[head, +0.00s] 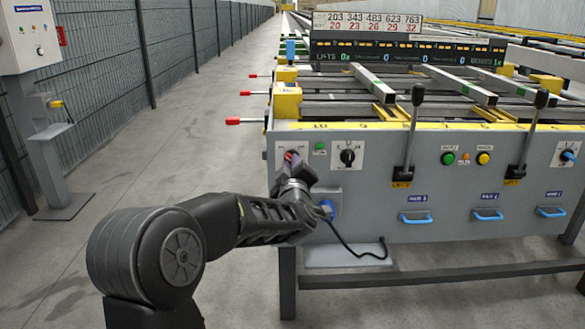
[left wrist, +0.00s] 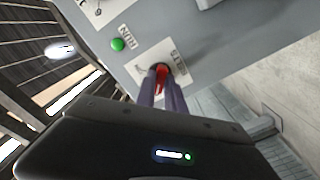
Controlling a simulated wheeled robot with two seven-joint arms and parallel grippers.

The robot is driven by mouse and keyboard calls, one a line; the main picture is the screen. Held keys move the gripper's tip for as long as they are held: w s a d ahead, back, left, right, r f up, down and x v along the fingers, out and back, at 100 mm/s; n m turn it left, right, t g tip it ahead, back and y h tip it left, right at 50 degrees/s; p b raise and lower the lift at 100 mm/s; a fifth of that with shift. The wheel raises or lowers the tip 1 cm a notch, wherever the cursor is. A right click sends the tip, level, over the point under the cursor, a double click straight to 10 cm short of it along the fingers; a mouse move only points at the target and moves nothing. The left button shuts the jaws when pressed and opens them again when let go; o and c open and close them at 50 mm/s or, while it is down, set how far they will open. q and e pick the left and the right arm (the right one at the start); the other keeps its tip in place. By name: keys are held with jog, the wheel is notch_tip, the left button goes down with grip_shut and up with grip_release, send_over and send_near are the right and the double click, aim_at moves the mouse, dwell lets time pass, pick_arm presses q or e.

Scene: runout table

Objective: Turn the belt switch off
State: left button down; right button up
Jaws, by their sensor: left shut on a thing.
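The belt switch is a red rotary knob (left wrist: 161,78) on a white plate marked BELTS in the left wrist view. In the head view a bit of its red (head: 289,156) shows at the left end of the grey front panel (head: 376,198). My left gripper (head: 293,162) reaches it from the front. In the left wrist view its two fingers (left wrist: 161,92) are closed on the knob, one on each side. The fingers hide part of the knob, and I cannot tell its exact setting. A green lamp (left wrist: 118,44) marked RUN sits beside the plate. My right gripper is not in view.
To the right on the panel are a black rotary switch (head: 347,156), two tall levers (head: 417,95) (head: 541,99), a green button (head: 448,158) and a yellow button (head: 484,158). A black cable (head: 358,252) hangs below.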

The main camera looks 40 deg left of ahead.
pick_arm(q)
jog(key=shift+f, duration=0.1)
jog(key=c, duration=1.4)
grip_release()
jog(key=shift+c, duration=0.2)
jog(key=p+v, duration=0.2)
jog(key=v, duration=0.5)
jog(key=shift+s+d, duration=0.3)
